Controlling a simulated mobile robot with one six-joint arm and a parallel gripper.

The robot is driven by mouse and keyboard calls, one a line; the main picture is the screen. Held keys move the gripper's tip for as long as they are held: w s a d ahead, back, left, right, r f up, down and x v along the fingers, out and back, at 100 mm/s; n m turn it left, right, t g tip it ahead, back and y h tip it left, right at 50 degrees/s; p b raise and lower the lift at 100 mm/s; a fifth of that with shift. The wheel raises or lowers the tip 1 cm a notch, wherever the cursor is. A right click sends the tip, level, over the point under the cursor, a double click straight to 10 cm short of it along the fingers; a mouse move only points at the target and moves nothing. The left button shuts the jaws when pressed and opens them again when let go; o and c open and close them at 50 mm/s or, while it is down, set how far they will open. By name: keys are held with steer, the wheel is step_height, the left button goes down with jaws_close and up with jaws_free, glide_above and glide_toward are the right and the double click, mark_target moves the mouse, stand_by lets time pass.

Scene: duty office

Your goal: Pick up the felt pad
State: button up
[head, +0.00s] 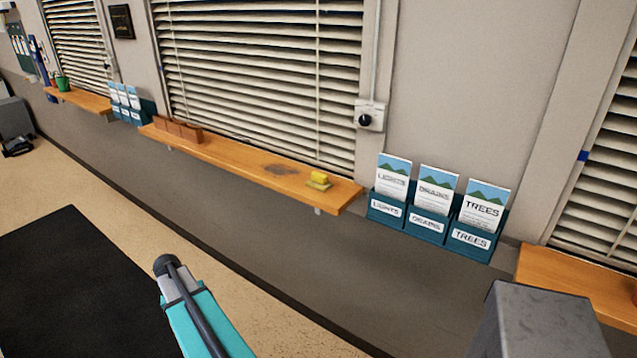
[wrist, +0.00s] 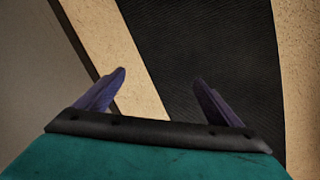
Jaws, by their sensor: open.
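On the middle wooden shelf (head: 235,158) in the head view, a small yellow block (head: 318,177) sits on a flat tan piece (head: 319,185) near the right end. A dark flat patch (head: 281,169) lies on the shelf to their left; I cannot tell if it is a thing or a stain. Which of these is the felt pad is not clear at this size. My gripper (wrist: 159,76) is open and empty in the wrist view, with floor and black mat beyond its fingers. None of these small shelf things shows in the wrist view. My gripper's fingers are not visible in the head view.
A brown box-like row (head: 178,130) stands at the shelf's left end. A teal leaflet rack (head: 430,224) hangs right of the shelf. Another shelf (head: 575,272) is at far right. A black mat (head: 75,290) covers the floor at left. The shelf's front is clear.

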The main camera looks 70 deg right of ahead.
steer(key=d+r+m+h, duration=0.1)
steer(key=d+r+m, duration=0.2)
steer(key=d+r, duration=0.95)
steer(key=m+h+p, duration=0.1)
steer(key=m+h, duration=0.2)
steer(key=m, duration=0.6)
glide_toward(319, 174)
step_height(319, 174, up, 3)
steer(key=shift+s+a+t, duration=0.15)
steer(key=shift+a+t, duration=0.15)
steer(key=shift+a, duration=0.25)
steer(key=shift+f, duration=0.1)
steer(key=shift+p+x, duration=1.4)
steer(key=shift+x, duration=2.75)
steer(key=shift+d+f, duration=0.1)
steer(key=shift+f, duration=0.05)
